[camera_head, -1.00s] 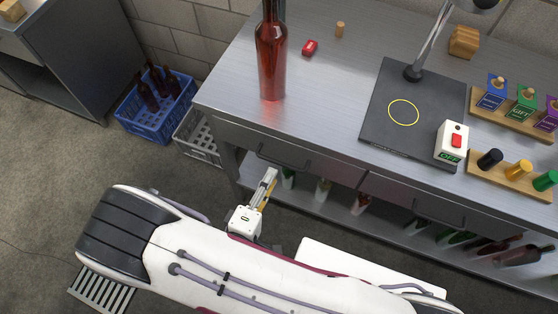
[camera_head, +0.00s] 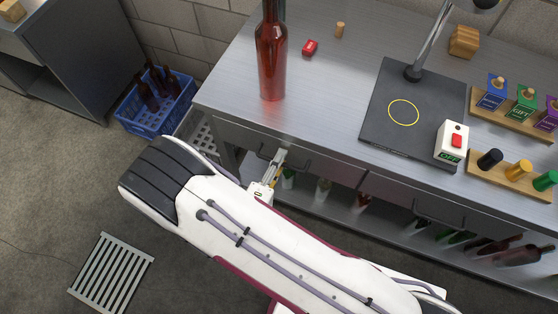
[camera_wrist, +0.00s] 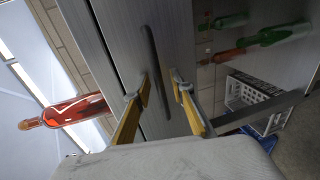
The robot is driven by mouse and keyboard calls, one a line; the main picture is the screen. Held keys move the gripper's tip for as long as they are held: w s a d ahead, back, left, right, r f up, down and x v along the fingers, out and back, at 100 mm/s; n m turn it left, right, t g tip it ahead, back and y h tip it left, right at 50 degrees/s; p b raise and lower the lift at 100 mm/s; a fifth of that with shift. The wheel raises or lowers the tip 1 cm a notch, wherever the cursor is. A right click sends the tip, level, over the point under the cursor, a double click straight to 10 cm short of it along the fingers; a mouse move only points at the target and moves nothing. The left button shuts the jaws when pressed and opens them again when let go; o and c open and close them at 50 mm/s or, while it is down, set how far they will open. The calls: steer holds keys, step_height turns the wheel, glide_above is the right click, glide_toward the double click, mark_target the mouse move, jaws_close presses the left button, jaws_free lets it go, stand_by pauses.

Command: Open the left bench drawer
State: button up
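The left bench drawer (camera_head: 236,134) is shut, its front flush below the bench top. Its dark bar handle (camera_head: 299,167) shows in the head view, partly hidden by my gripper (camera_head: 279,156). In the wrist view the handle (camera_wrist: 152,55) runs lengthwise down the drawer front (camera_wrist: 120,30). My gripper (camera_wrist: 162,86) is open there, its yellow-padded fingers on either side of the handle's lower part as seen. They look close to the handle; I cannot tell whether they touch it.
A red bottle (camera_head: 271,58) stands on the bench top near its left edge. A blue crate (camera_head: 150,127) and a pale crate (camera_head: 205,140) stand on the floor at left. The right drawer's handle (camera_head: 438,216) is farther right.

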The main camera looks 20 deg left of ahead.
jaws_close()
steer(key=shift+s, duration=0.1)
steer(key=f+v, duration=0.2)
steer(key=v, duration=0.7)
steer(key=f+v, duration=0.1)
steer(key=v, duration=0.8)
steer(key=shift+s+f, duration=0.35)
steer(key=shift+s, duration=0.3)
jaws_free()
steer(key=shift+s, duration=0.2)
